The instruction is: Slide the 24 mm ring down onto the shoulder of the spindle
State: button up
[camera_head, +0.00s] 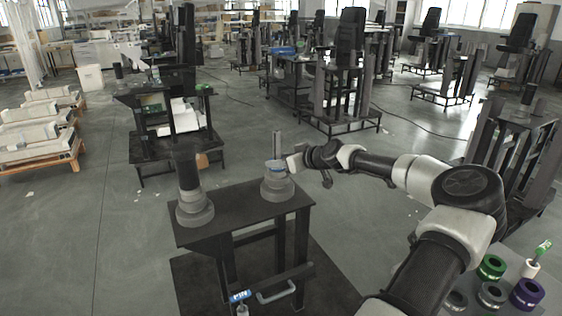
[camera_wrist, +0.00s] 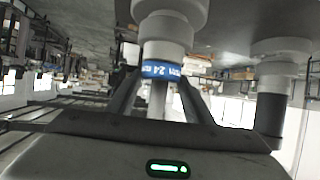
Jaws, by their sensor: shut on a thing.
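The ring, a band with a blue "24" label (camera_wrist: 163,69), is between my gripper's fingers (camera_wrist: 160,82) in the wrist view, which looks upside down. My gripper (camera_head: 290,163) is shut on it from the right in the head view. The ring is around the spindle (camera_head: 277,146), whose thin rod sticks out past it. The spindle's wide grey stepped base (camera_head: 277,188) stands upright on the dark table; it also shows in the wrist view (camera_wrist: 168,14). The ring is close to the shoulder; I cannot tell whether it touches.
A second post with a dark column (camera_head: 188,172) and grey base stands to the left on the same dark table (camera_head: 236,207). At lower right are a green ring (camera_head: 491,267), a purple ring (camera_head: 526,294) and grey rings (camera_head: 491,294). Floor lies open around the table.

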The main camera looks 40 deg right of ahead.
jog(key=o, duration=1.2)
jog(key=v, duration=1.7)
jog(key=shift+s, duration=0.25)
jog(key=shift+a+r, duration=0.1)
